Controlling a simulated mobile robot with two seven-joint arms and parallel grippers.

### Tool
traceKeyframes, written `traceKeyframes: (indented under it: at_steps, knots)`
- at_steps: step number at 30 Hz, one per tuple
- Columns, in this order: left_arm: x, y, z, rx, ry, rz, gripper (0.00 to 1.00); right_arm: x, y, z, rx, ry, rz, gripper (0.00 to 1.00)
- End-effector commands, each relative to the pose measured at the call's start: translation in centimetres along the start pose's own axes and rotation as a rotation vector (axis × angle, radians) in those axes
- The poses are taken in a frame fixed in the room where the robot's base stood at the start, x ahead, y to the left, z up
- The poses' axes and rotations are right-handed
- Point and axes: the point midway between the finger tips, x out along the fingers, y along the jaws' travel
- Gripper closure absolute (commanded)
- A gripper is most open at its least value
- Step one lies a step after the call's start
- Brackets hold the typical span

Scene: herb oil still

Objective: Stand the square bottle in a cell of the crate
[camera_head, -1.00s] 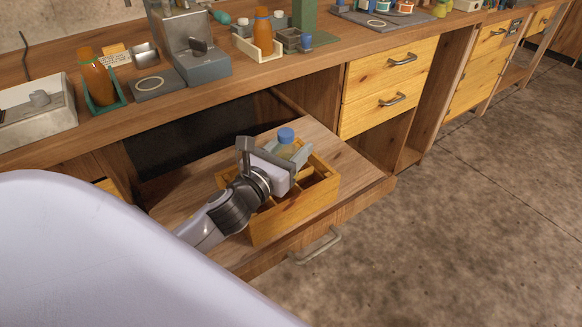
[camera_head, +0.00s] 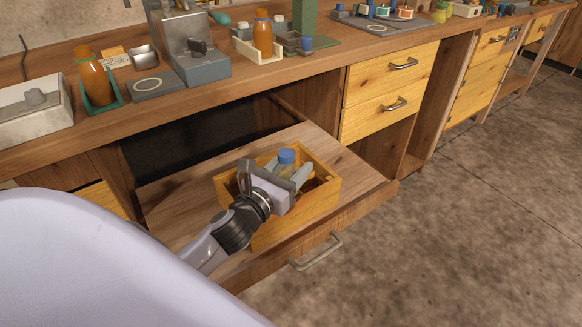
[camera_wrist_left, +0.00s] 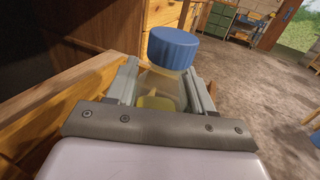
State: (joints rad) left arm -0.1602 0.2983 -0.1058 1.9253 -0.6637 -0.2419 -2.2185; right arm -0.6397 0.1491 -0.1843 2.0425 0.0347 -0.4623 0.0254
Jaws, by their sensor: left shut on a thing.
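The square bottle (camera_head: 286,168) has a blue cap and a clear body with yellowish content, which shows in the left wrist view (camera_wrist_left: 160,90). My left gripper (camera_head: 293,176) is shut on the bottle, with one finger on each side of it. The bottle is roughly upright. It is at the wooden crate (camera_head: 322,199), with its lower part below the crate's rim and hidden by the gripper and the crate wall. I cannot tell whether its base touches the cell floor. The crate stands on a pulled-out wooden shelf (camera_head: 190,199). My right gripper is not in view.
The workbench above holds an orange bottle in a green holder (camera_head: 94,79), a grey stand (camera_head: 199,52) and another orange bottle (camera_head: 263,35). The shelf is bare left of the crate. Yellow drawers (camera_head: 388,86) are at the right.

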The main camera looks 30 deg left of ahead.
Motion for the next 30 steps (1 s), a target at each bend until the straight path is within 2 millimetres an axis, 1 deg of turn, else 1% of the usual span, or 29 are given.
traceKeyframes:
  at_steps: [1,2,3,4,5,14,17,19,20,22,30]
  knots:
    - [-0.1,0.0,-0.7,0.000,0.013,0.001,0.84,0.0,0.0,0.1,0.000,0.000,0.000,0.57]
    - [-0.1,0.0,-0.7,0.000,0.014,0.001,0.84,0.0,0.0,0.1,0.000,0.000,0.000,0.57]
    - [-0.1,0.0,-0.8,0.000,0.018,0.002,0.38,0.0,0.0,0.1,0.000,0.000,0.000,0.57]
    - [-0.1,0.0,-0.9,0.000,0.019,0.002,0.29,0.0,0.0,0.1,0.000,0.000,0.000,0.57]
    - [-0.1,0.0,-0.9,0.000,0.020,0.002,0.23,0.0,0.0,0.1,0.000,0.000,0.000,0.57]
    - [-0.2,-0.1,-1.1,0.000,0.025,0.002,0.23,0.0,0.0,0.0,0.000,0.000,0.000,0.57]
    - [-0.2,-0.1,-0.5,0.000,0.026,0.002,0.23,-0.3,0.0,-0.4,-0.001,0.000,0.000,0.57]
    - [-0.2,-0.1,0.3,-0.002,0.025,0.002,0.23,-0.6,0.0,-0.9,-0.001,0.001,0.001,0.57]
    - [-0.4,-0.1,0.3,-0.001,0.027,0.001,0.23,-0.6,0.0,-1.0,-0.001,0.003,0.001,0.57]
    - [-1.5,-0.1,0.0,-0.002,0.026,0.002,0.23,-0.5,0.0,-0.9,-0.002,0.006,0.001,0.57]
    - [-5.8,0.0,0.4,-0.001,0.019,0.002,0.23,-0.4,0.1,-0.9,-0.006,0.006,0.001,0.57]
